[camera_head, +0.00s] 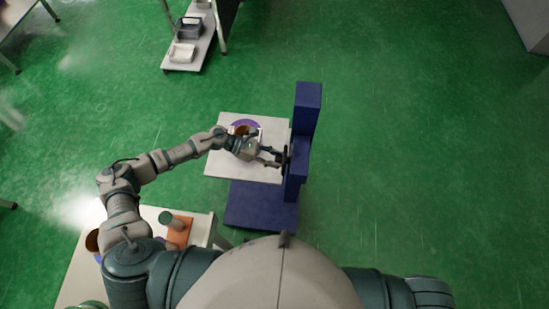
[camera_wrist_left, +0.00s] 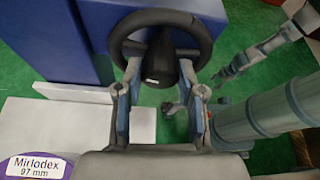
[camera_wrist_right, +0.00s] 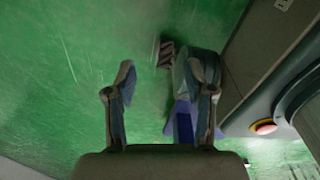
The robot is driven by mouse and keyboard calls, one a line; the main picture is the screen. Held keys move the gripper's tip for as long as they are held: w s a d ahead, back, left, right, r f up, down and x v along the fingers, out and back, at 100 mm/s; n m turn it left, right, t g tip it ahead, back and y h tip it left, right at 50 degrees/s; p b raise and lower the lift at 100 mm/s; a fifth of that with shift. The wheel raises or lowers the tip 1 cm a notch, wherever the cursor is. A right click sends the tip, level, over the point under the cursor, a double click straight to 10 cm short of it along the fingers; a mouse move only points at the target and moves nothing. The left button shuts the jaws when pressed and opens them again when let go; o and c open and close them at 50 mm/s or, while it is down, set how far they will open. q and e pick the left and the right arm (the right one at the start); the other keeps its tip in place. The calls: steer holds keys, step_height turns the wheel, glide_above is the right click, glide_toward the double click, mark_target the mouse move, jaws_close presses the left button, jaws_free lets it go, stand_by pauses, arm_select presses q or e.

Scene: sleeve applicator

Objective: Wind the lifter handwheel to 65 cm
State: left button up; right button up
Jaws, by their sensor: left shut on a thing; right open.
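The blue lifter column (camera_head: 308,112) stands upright beside its white platform (camera_head: 222,168), above a blue base (camera_head: 258,207). The dark handwheel (camera_head: 286,158) is on the column's side; its round rim (camera_wrist_left: 160,17) fills the top of the left wrist view. My left gripper (camera_head: 275,157) reaches over the platform and is shut on the handwheel, with its fingers (camera_wrist_left: 160,92) either side of the hub. No height reading is legible. My right gripper (camera_wrist_right: 161,84) is open and empty above the green floor; the head view does not show it.
A purple-rimmed thing (camera_head: 245,123) with a brown middle sits on the platform; its label (camera_wrist_left: 38,167) reads "Mirlodex 97 mm". A table (camera_head: 75,285) at lower left holds an orange block (camera_head: 179,231). A shelf cart (camera_head: 180,66) stands behind. Floor right of the lifter is clear.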

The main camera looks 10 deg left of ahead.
arm_select(q)
steer(key=shift+w+r+n+g+b, duration=0.3)
steer(key=shift+n+g+b, duration=0.2)
steer(key=shift+n+b, duration=0.3)
arm_select(e)
steer(key=shift+s+f, duration=0.2)
steer(key=shift+f, duration=0.7)
arm_select(q)
steer(key=shift+w+n, duration=0.1)
steer(key=shift+n, duration=0.2)
arm_select(e)
steer(key=shift+w+r, duration=0.1)
steer(key=shift+w, duration=0.6)
arm_select(q)
steer(key=o, duration=1.1)
steer(key=shift+o, duration=0.2)
steer(key=shift+a+f, duration=0.1)
arm_select(e)
steer(key=shift+s+d, duration=0.1)
steer(key=shift+s, duration=0.15)
